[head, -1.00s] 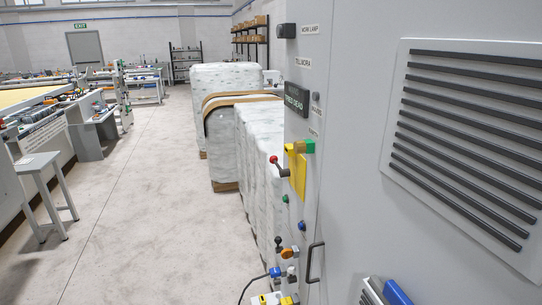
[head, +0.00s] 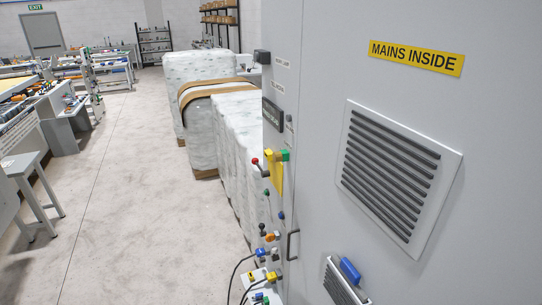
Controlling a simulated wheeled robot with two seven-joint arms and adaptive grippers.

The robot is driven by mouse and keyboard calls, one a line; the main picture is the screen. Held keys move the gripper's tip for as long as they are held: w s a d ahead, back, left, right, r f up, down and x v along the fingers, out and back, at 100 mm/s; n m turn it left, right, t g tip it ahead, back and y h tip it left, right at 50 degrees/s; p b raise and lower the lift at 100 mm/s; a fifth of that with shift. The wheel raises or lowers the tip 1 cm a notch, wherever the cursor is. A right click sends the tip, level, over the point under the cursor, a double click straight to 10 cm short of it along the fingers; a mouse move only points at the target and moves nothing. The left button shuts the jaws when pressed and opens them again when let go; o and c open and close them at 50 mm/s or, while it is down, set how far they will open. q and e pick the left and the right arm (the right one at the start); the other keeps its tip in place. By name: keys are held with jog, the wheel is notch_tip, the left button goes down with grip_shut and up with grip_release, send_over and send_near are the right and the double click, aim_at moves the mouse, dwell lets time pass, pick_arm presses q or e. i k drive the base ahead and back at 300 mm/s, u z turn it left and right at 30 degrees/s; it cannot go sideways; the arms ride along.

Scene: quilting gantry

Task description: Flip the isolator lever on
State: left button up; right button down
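In the head view, a lever with a red knob (head: 255,161) sticks out to the left from a yellow plate (head: 275,177) on the narrow front face of a grey cabinet (head: 400,110). A green block (head: 284,155) sits at the plate's upper right. I see this face at a steep angle, so the lever's exact position and any on or off marking cannot be read. Neither of my grippers is in view.
Below the plate are small coloured knobs, a handle (head: 292,246) and plugs with dark cables (head: 262,276). A vented panel and a "MAINS INSIDE" label (head: 416,57) are on the cabinet side. Wrapped pallets (head: 205,115) stand behind. The floor (head: 130,200) to the left is clear.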

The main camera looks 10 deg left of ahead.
aim_at(259, 167)
jog(key=k, duration=0.65)
jog(key=u, duration=0.45)
jog(key=i, duration=1.25)
jog(key=z, duration=0.7)
jog(key=i, duration=0.3)
jog(key=z, duration=0.25)
